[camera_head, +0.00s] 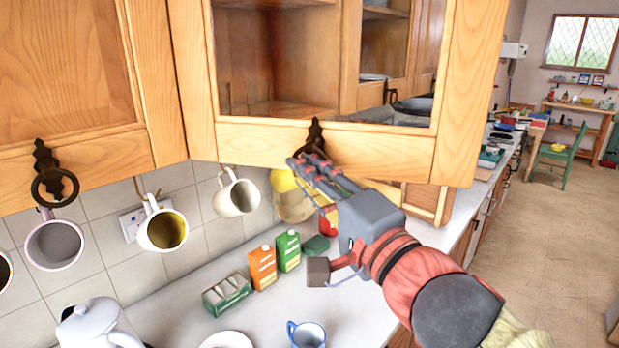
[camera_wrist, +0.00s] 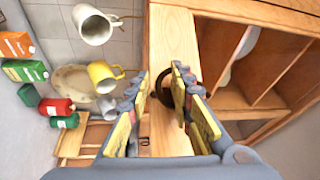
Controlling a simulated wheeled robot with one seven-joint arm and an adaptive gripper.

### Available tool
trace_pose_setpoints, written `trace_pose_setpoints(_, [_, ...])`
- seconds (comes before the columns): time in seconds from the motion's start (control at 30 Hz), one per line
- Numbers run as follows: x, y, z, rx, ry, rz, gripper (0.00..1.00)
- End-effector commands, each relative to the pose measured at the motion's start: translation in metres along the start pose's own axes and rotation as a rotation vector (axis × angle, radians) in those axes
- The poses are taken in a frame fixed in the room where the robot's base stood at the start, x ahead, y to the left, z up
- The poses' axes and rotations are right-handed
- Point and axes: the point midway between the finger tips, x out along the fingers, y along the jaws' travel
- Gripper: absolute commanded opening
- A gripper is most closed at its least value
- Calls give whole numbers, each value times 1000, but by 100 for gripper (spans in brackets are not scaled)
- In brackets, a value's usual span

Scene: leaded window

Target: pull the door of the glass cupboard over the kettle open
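The glass cupboard's wooden door (camera_head: 275,140) stands swung out at an angle from its left side, with shelves visible through its pane. Its dark ring handle (camera_head: 314,130) is on the bottom rail. My gripper (camera_head: 308,166) is at the handle, just below the rail. In the wrist view, my gripper (camera_wrist: 160,90) has its fingers apart, with part of the ring (camera_wrist: 163,88) showing between them and part hidden behind the right finger. Whether they touch the ring is unclear. A white kettle (camera_head: 92,326) stands at the lower left of the head view.
Mugs hang under the cupboards, including a white one (camera_head: 237,196) and a yellow-lined one (camera_head: 163,229). Cartons (camera_head: 262,267) stand on the counter below. A closed wooden door (camera_head: 80,80) is at the left. Open floor (camera_head: 555,240) lies to the right.

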Motion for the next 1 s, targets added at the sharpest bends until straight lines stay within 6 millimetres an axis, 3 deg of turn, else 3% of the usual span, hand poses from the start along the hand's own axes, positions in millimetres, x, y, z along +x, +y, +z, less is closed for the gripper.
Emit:
trace_pose_setpoints(0.23, [-18,-2,-1,-3,2,-3,22])
trace_pose_setpoints(0.63, [-94,0,-1,-4,5,-1,22])
trace_pose_setpoints(1.0, [-118,0,-1,-1,2,-1,22])
